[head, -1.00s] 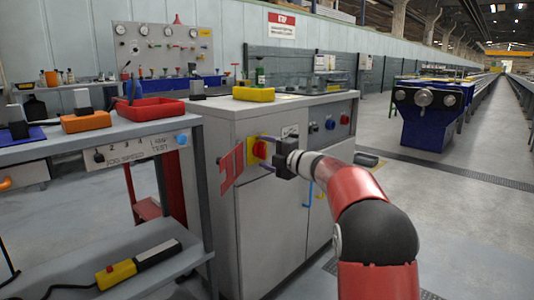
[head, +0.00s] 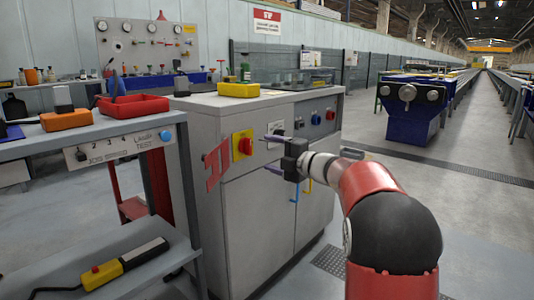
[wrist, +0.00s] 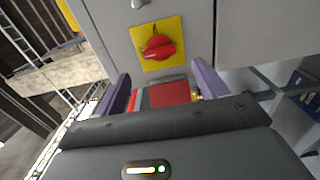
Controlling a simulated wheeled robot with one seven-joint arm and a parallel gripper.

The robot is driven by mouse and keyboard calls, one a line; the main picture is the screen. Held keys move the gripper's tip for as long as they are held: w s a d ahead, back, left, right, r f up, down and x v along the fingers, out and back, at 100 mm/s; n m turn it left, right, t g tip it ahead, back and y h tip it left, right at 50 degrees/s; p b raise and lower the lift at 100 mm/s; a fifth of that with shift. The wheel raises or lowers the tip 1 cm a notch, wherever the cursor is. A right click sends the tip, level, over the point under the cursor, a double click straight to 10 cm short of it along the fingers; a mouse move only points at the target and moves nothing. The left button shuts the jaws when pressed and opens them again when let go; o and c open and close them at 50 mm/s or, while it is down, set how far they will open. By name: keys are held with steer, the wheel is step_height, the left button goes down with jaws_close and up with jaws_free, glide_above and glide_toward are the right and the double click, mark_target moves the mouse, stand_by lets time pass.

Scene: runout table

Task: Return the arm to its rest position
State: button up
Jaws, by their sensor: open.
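My gripper (head: 268,153) is in front of the grey cabinet (head: 225,225), to the right of the red knob on its yellow plate (head: 243,145) in the head view. Its two purple fingers are spread apart with nothing between them. My red and black arm reaches in from the lower right. In the wrist view the fingers of my gripper (wrist: 160,85) stand apart, and the red knob (wrist: 158,47) on the yellow plate shows beyond them, apart from the fingers. A red part (wrist: 170,93) shows between the fingers, farther off.
A grey bench (head: 110,145) with a red tray (head: 132,106) and an orange box (head: 68,121) stands at left. A yellow block (head: 239,90) lies on the cabinet top. A blue machine (head: 410,112) stands at back right. The floor right of the cabinet is open.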

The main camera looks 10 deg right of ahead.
steer(key=s+d+r+m+t+h+p, duration=0.25)
steer(key=s+r+m+h+p, duration=0.25)
steer(key=s+r+m+h, duration=0.7)
steer(key=s+a+f+m+g+p, duration=0.1)
steer(key=s+a+f+m+g, duration=0.1)
steer(key=s+f, duration=0.4)
steer(key=s+a+f+m+g+y+p, duration=0.1)
steer(key=s+f+m+g, duration=0.4)
steer(key=s, duration=0.9)
steer(key=s+a+f+m+g+p, duration=0.2)
steer(key=s+a+f+m+g, duration=0.2)
steer(key=s, duration=0.7)
step_height(320, 180, down, 4)
steer(key=shift+f+m, duration=0.25)
steer(key=shift+m, duration=0.85)
